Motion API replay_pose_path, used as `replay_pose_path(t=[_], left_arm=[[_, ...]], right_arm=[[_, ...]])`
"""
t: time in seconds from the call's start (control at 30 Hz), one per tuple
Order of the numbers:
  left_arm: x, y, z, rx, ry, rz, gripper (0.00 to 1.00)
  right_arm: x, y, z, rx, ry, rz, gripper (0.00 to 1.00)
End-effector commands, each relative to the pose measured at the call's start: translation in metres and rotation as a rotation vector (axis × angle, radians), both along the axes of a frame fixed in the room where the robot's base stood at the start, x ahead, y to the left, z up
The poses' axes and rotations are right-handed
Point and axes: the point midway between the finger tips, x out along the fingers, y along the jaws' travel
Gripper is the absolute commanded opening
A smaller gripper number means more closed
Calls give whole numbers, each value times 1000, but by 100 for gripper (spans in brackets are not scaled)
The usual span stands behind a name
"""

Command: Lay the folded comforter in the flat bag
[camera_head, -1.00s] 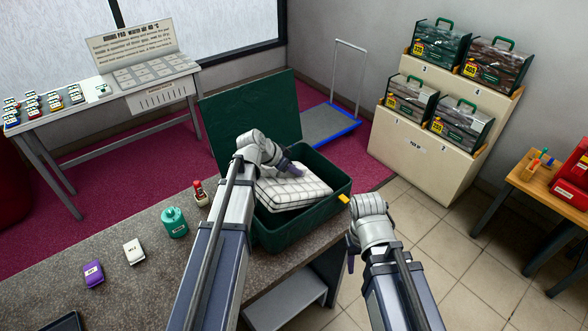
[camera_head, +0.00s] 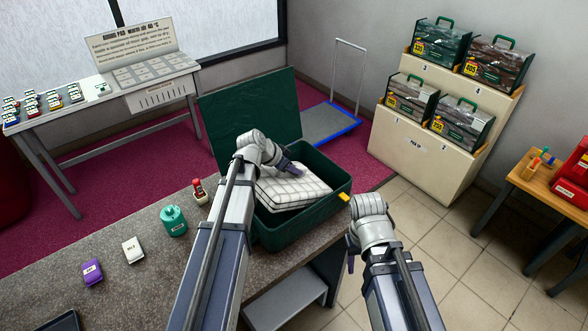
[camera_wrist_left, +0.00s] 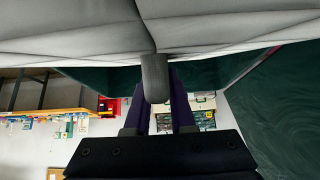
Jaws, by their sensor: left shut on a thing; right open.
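The folded comforter (camera_head: 294,190), white with a dark grid, lies partly inside the open dark green flat bag (camera_head: 300,235), slightly tilted. The bag's lid (camera_head: 250,115) stands up at the back. My left gripper (camera_head: 291,168) reaches over the bag and is shut on the comforter's upper edge; its fingers (camera_wrist_left: 158,100) meet the pale fabric (camera_wrist_left: 80,28) in the left wrist view. The comforter's underside and the bag's floor are hidden. My right gripper (camera_head: 350,262) is open and empty, to the right of the bag, its fingers mostly hidden by its own wrist.
The grey counter (camera_head: 125,290) holds a teal jar (camera_head: 173,221), a white packet (camera_head: 133,250), a purple packet (camera_head: 92,272) and a red-capped bottle (camera_head: 200,192). A cream step rack (camera_head: 420,160) with several bagged items stands at right. Tiled floor between is clear.

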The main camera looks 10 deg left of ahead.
Motion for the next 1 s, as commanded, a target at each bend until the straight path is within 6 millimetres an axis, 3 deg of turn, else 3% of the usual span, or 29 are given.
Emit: replay_pose_path(t=[0.37,0.4,0.67,0.87,1.0], left_arm=[[0,0,-6,-1,-1,0,0],[0,0,-5,-1,-1,0,27],[0,0,-5,0,0,0,56],[0,0,-5,1,1,0,58],[0,0,-5,0,0,0,74]], right_arm=[[0,0,-6,0,0,0,50],[0,0,-5,0,0,0,50],[0,0,-5,0,0,0,50],[0,0,-5,0,0,0,50],[0,0,-5,0,0,0,50]])
